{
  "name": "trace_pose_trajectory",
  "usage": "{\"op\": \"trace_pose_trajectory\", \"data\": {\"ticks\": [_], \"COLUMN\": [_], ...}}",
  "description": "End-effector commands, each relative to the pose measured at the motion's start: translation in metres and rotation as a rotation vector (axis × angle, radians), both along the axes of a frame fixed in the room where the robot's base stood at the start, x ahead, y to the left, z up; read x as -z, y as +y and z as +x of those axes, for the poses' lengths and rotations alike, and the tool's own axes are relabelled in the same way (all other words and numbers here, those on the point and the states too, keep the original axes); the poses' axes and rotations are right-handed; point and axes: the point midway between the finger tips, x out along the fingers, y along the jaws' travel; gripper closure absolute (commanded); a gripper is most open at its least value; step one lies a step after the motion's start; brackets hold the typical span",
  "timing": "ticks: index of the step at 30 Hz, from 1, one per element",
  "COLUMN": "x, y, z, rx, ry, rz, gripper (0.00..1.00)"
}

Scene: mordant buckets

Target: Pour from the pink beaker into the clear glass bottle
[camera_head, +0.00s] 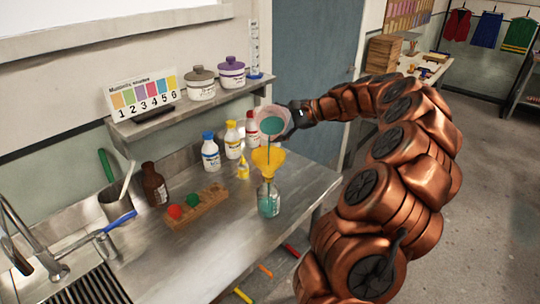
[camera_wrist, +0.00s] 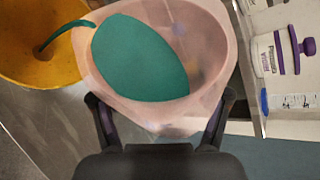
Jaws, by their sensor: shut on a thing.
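The pink beaker (camera_head: 281,113) is tilted in the air above a yellow funnel (camera_head: 268,161). A thin green stream runs from its lip down into the funnel. The funnel sits in the mouth of the clear glass bottle (camera_head: 269,203), which stands upright on the steel counter with green liquid inside. My gripper (camera_head: 294,115) is shut on the pink beaker at its right side. In the wrist view the pink beaker (camera_wrist: 205,50) holds green liquid, and my gripper's fingers (camera_wrist: 160,118) clasp its near side. The funnel (camera_wrist: 40,50) is at the upper left there; the bottle is hidden.
White bottles with blue (camera_head: 210,152), yellow (camera_head: 233,139) and red caps stand behind the funnel. A wooden rack (camera_head: 198,205) with red and green stoppers and a brown bottle (camera_head: 154,185) are left. A shelf (camera_head: 185,112) with two jars overhangs the back. The counter's front is clear.

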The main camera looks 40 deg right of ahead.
Motion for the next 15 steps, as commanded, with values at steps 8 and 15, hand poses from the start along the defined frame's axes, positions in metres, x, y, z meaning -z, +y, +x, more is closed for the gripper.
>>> {"op": "trace_pose_trajectory", "data": {"ticks": [8, 15], "x": [0.0009, 0.0011], "y": [0.0, 0.0], "z": [0.0, 0.0001], "rx": [-0.001, -0.001], "ry": [-0.012, -0.022], "rz": [-0.011, -0.021], "gripper": [0.74, 0.74]}}
